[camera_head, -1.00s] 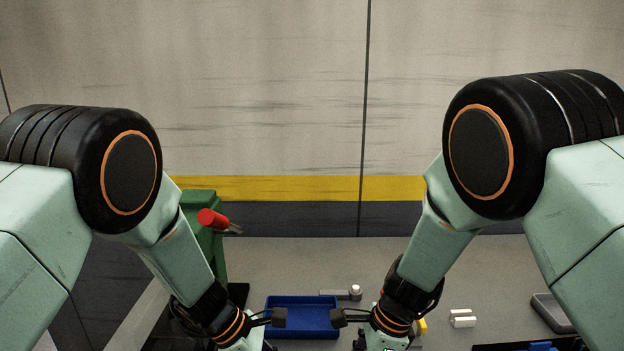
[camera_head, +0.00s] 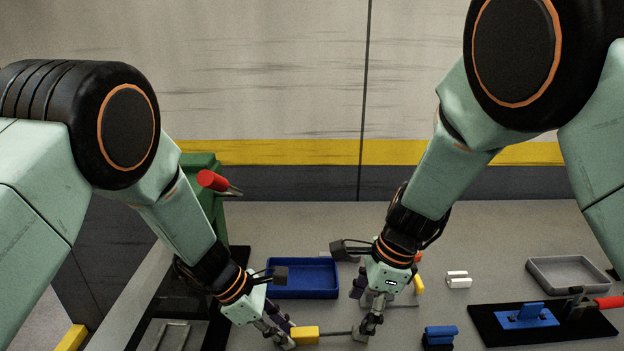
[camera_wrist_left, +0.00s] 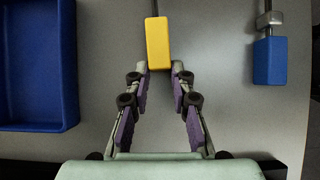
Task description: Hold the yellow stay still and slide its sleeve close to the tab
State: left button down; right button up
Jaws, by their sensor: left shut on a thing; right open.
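The yellow stay's block (camera_head: 305,335) is low in the head view, with a thin rod running right from it towards my right gripper. In the left wrist view the block (camera_wrist_left: 158,42) sits between the fingertips and its rod runs up out of the picture. My left gripper (camera_head: 289,341) is shut on the block; it also shows in the left wrist view (camera_wrist_left: 160,70). My right gripper (camera_head: 363,332) is open, pointing down at the rod's far end. I cannot clearly tell the sleeve or the tab from the fingertips there.
A blue tray (camera_head: 302,294) lies behind the grippers. A blue block (camera_wrist_left: 270,60) with a rod and grey collar lies beside the stay. White blocks (camera_head: 458,281), a grey tray (camera_head: 540,271) and a black board (camera_head: 488,326) with blue parts are to the right.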

jog(key=shift+r, duration=0.15)
pick_arm(q)
jog(key=c, duration=1.1)
grip_release()
jog(key=v, duration=1.2)
